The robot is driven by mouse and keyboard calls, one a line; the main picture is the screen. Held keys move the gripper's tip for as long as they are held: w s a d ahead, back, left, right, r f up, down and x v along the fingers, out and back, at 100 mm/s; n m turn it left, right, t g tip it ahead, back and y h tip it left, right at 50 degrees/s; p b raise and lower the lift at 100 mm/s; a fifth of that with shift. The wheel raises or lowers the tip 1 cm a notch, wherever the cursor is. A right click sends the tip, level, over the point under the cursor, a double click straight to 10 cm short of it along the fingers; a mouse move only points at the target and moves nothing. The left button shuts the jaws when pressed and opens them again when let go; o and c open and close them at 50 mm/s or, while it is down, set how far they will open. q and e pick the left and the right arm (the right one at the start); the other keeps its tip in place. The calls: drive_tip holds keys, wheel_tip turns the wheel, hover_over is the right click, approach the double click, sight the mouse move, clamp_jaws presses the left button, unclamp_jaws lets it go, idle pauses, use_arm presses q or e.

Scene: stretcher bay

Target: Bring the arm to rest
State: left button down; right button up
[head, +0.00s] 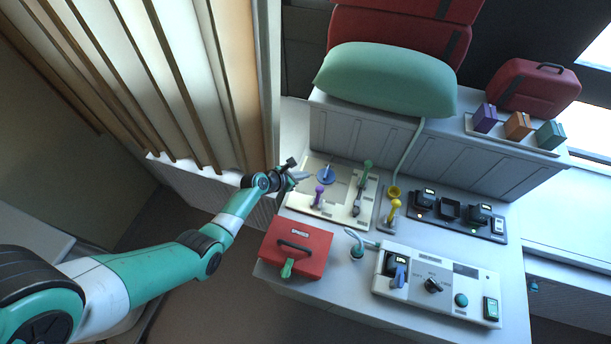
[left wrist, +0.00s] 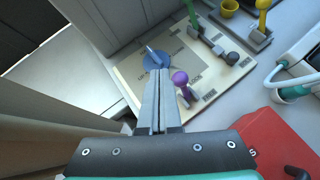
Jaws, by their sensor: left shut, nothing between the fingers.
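My left arm reaches in from the left in the head view, and its gripper (head: 302,176) hangs over the left edge of a cream panel (head: 343,214). In the left wrist view the two fingers of the gripper (left wrist: 160,72) lie together, with nothing between them. Their tips show close to a blue disc (left wrist: 158,60) on the panel; I cannot tell the height above it. A purple-knobbed lever (head: 319,194) stands just right of the fingers. My right gripper is not in either view.
A red box (head: 296,248) with a dark handle lies in front of the panel. A green-handled lever (head: 367,170) and a yellow-handled one (head: 394,208) stand to the right. A white control unit (head: 440,283) is at the front right. A slatted wall (head: 190,80) is close on the left.

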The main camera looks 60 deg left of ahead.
use_arm(q)
drive_tip(key=shift+s+a+r+p, duration=0.15)
drive_tip(key=shift+a+r+p, duration=0.05)
drive_tip(key=shift+r, duration=0.3)
drive_tip(key=shift+s+a+r+p, duration=0.1)
drive_tip(key=shift+a+r+p, duration=0.1)
drive_tip(key=shift+r, duration=0.3)
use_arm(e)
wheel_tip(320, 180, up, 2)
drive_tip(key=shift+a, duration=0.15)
use_arm(q)
drive_tip(key=shift+d, duration=0.15)
